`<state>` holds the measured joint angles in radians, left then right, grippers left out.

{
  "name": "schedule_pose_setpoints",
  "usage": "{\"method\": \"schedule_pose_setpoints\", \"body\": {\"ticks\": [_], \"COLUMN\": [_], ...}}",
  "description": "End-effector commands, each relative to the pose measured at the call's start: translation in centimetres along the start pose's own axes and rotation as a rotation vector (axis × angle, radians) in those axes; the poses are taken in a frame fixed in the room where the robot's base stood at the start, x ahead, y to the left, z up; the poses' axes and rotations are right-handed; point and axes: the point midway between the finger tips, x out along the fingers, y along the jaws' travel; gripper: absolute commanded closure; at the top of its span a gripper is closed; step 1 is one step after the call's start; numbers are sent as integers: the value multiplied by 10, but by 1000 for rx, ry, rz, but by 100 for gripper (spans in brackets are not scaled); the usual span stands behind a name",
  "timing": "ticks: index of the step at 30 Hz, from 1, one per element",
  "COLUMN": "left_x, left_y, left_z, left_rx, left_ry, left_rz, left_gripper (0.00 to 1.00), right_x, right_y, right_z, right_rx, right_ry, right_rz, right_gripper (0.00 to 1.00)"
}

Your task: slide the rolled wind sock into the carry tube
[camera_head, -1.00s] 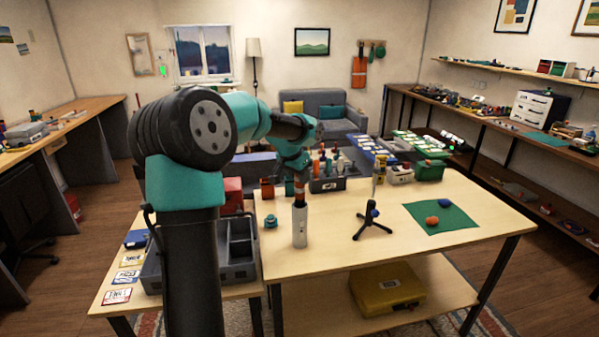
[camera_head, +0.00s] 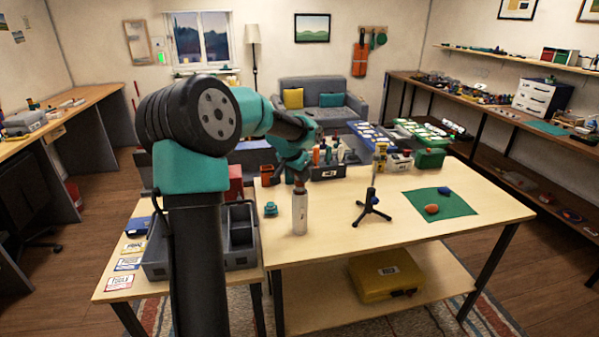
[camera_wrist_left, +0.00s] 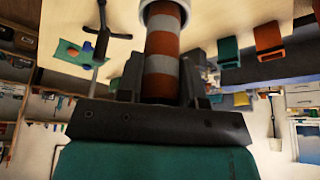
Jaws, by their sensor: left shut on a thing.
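The carry tube (camera_head: 299,214) is a white upright cylinder on the front-left part of the light wooden table. The rolled wind sock (camera_wrist_left: 162,60) has orange and white bands. My left gripper (camera_wrist_left: 163,92) is shut on it, with a dark finger on each side. In the left wrist view the sock's far end meets the pale round rim of the tube (camera_wrist_left: 165,10) and appears to go inside it. In the head view my left gripper (camera_head: 298,178) is just above the tube mouth, and little of the sock shows there. My right gripper is in neither view.
A black tripod stand (camera_head: 372,208) is right of the tube. A small teal object (camera_head: 270,209) lies to its left. A dark organizer box (camera_head: 328,172) stands behind. A green mat (camera_head: 452,206) with orange and blue items lies right. The table between stand and tube is clear.

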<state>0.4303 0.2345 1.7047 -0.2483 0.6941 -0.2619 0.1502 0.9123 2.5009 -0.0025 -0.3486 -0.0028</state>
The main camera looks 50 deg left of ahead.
Motion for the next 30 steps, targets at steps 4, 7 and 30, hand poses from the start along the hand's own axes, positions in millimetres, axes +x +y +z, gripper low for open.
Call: {"method": "schedule_pose_setpoints", "body": {"ticks": [4,7,30], "left_x": [2,2,-1], "left_y": [0,0,0], "left_z": [1,1,1], "left_rx": [0,0,0], "left_ry": [0,0,0], "left_rz": [0,0,0], "left_gripper": [89,89,36], "right_x": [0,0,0], "right_y": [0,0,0], "right_z": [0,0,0], "right_rx": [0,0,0], "right_ry": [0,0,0], "right_rz": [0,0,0], "right_gripper": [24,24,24]}}
